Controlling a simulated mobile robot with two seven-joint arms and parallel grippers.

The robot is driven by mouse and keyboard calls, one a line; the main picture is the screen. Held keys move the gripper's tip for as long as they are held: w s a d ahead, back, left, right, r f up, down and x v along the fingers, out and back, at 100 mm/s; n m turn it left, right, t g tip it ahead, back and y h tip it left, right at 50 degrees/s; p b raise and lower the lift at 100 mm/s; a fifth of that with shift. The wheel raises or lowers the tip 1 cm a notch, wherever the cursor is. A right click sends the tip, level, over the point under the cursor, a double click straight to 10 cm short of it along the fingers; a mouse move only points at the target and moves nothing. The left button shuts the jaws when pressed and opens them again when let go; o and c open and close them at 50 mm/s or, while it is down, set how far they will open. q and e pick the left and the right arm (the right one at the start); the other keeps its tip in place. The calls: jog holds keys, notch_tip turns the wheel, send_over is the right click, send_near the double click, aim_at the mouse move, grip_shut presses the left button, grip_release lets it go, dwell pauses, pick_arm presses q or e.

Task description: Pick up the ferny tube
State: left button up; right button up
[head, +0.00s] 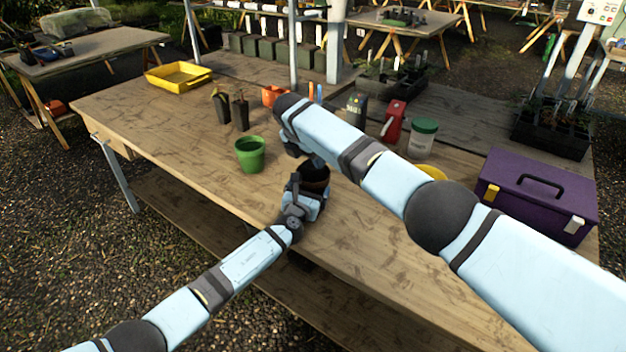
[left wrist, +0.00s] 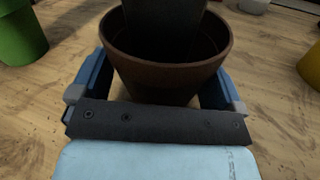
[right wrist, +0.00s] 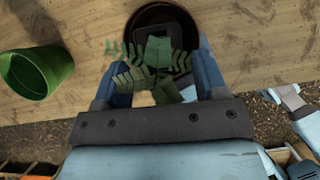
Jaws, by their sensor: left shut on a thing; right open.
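A brown pot (head: 317,174) stands at the near edge of the wooden table. My left gripper (head: 306,192) is shut on it, with a finger on either side of the pot in the left wrist view (left wrist: 165,80). The dark ferny tube (left wrist: 165,30) stands inside the pot. In the right wrist view its green fronds (right wrist: 157,60) spread over the tube's square mouth. My right gripper (right wrist: 155,85) is open above the pot, its fingers on either side of the fronds. In the head view my right arm hides most of that gripper and the fronds.
A green pot (head: 250,155) stands to the left of the brown pot. Two dark tubes (head: 231,108) stand behind it. A purple toolbox (head: 537,197), a green-lidded jar (head: 423,138) and a red object (head: 393,120) are to the right.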

jog(key=shift+x, duration=2.2)
jog(key=c, duration=1)
jog(key=shift+c, duration=0.2)
notch_tip(320, 180, up, 10)
jog(key=shift+r, duration=0.1)
pick_arm(q)
jog(key=o, duration=0.5)
jog(key=shift+o, duration=0.2)
